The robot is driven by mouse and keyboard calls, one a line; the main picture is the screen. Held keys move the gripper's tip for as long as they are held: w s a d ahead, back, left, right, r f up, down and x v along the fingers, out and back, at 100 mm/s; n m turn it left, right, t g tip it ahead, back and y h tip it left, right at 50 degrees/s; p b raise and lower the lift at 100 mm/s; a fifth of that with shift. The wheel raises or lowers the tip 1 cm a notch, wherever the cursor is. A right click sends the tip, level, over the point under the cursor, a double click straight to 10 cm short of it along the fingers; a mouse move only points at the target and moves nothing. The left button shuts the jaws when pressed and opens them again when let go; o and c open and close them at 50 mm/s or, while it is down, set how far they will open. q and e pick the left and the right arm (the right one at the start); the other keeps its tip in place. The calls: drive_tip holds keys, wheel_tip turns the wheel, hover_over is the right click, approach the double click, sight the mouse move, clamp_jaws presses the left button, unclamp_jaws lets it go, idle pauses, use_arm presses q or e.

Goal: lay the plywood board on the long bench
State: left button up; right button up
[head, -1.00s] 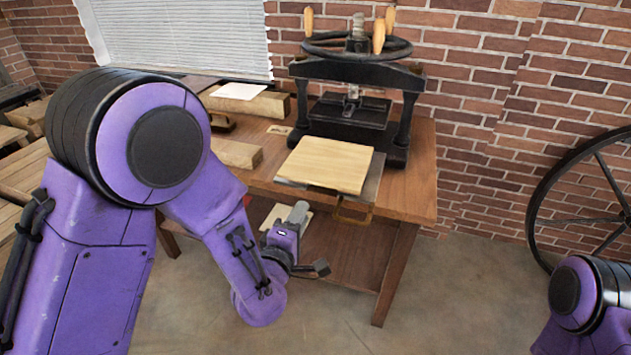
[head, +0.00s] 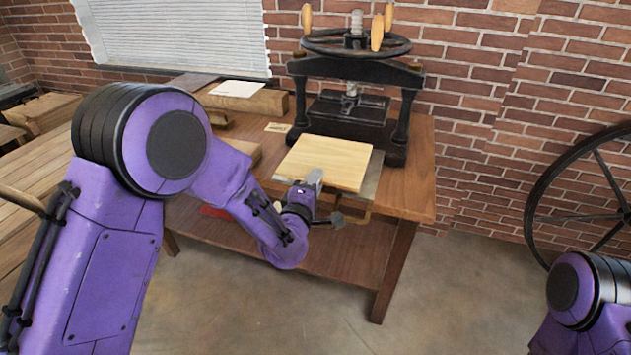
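The plywood board (head: 335,162) is a pale square sheet. It lies flat on a dark metal plate (head: 370,182) at the front of the black hand press, on a brown wooden table. My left gripper (head: 314,182) is at the board's near edge, with a grey finger close to it. I cannot tell whether it touches the board or how far the fingers are apart. A pale plank-topped bench (head: 38,182) at the left, partly hidden by my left arm, may be the long bench. My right gripper is out of view; only part of my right arm shows at lower right.
The black hand press (head: 350,110) stands behind the board. Wooden blocks (head: 265,104), one with a white sheet (head: 237,89), lie at the table's left. The table (head: 412,190) has a lower shelf. A large spoked wheel (head: 575,190) leans at the right. Floor in front is clear.

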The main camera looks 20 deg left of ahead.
use_arm(q)
clamp_jaws()
drive_tip(key=shift+s+r+p, duration=2.5)
drive_tip(key=shift+s+r, duration=0.55)
drive_tip(key=shift+s, duration=0.5)
drive_tip(key=s+p, duration=1)
drive_tip(key=s, duration=0.5)
drive_tip(key=shift+a, duration=0.4)
